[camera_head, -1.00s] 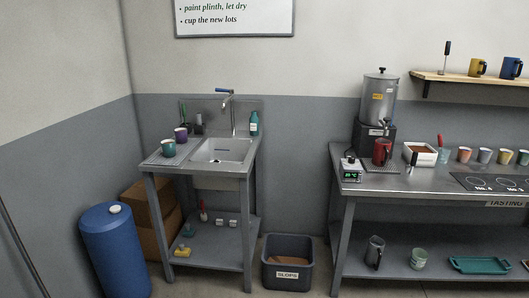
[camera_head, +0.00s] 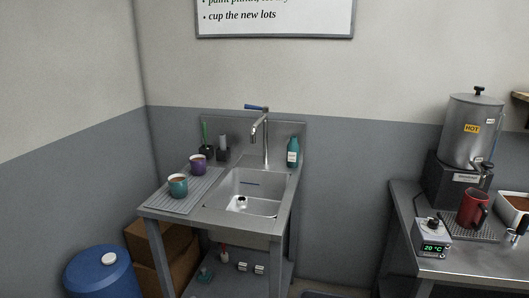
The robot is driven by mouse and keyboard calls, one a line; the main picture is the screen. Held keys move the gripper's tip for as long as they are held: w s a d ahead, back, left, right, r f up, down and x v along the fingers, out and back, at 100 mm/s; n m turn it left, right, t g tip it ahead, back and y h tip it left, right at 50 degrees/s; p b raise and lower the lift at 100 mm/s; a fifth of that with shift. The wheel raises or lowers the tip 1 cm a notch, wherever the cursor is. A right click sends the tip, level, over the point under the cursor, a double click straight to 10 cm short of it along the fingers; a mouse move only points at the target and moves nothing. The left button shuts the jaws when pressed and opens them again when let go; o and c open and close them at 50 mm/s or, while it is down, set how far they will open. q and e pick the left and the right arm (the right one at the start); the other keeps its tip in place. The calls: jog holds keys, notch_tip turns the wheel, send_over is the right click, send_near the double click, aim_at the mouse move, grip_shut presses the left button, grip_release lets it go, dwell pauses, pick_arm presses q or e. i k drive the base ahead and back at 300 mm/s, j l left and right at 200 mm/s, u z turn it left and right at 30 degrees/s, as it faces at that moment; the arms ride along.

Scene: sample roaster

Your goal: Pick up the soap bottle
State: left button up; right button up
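The soap bottle (camera_head: 293,153) looks teal with a pale label and a light cap. It stands upright at the back right corner of the metal sink unit (camera_head: 254,223), right of the tap (camera_head: 262,130). Nothing blocks it from view. Neither of my grippers shows in the head view.
A teal mug (camera_head: 178,186) and a purple mug (camera_head: 198,164) stand on the drainboard (camera_head: 196,199) left of the basin. A blue barrel (camera_head: 100,275) is at the lower left.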

aim_at(293, 147)
jog(key=i+j, duration=0.2)
jog(key=i, duration=0.3)
jog(key=i+j, duration=0.2)
jog(key=i, duration=0.25)
jog(key=i+j, duration=0.2)
jog(key=i, duration=0.3)
